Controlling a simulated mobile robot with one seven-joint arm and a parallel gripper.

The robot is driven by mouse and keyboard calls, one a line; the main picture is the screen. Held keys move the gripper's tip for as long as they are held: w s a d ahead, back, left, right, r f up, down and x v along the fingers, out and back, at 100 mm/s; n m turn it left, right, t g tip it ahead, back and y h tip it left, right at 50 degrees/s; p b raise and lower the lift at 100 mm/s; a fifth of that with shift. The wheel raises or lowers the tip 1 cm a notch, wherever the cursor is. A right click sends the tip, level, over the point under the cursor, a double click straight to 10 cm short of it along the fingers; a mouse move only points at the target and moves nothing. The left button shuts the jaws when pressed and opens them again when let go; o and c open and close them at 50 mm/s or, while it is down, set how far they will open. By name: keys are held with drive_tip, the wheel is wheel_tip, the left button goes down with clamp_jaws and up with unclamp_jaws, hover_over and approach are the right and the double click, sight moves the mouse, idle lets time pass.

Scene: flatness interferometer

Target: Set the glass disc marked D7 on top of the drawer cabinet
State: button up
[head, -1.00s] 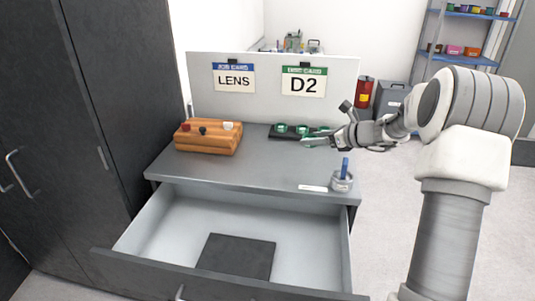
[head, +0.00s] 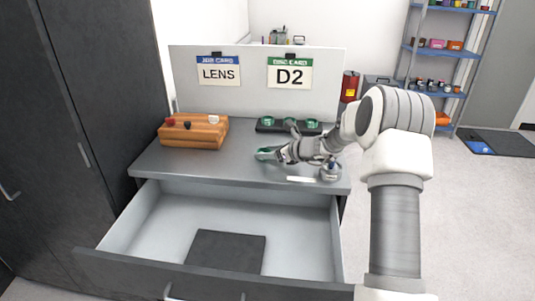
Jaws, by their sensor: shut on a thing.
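A greenish glass disc (head: 265,154) is held by my gripper (head: 277,153) just above the grey top of the drawer cabinet (head: 210,165) in the head view. My gripper is shut on this disc, and I cannot read any mark on it. I cannot tell whether the disc touches the cabinet top. A black rack (head: 289,129) with green glass discs stands behind my gripper at the back right of the cabinet top. My arm and gripper partly cover that area. The cabinet's top drawer (head: 165,215) is pulled open, with a dark mat (head: 228,252) on its floor.
A wooden block (head: 193,132) with red, black and white knobs stands at the back left. A small clear pot (head: 330,173) and a white strip (head: 300,179) are at the front right. A board behind carries cards reading LENS (head: 218,71) and D2 (head: 290,73). The left front top is clear.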

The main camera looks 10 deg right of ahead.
drive_tip(key=shift+r, duration=0.1)
drive_tip(key=o, duration=1.4)
drive_tip(key=shift+c, duration=0.2)
drive_tip(key=shift+s+d+r, duration=0.15)
drive_tip(key=shift+d+r, duration=0.05)
drive_tip(key=p+v, duration=0.1)
drive_tip(key=v, duration=1)
drive_tip(key=shift+s+d, duration=0.15)
drive_tip(key=shift+s, duration=0.05)
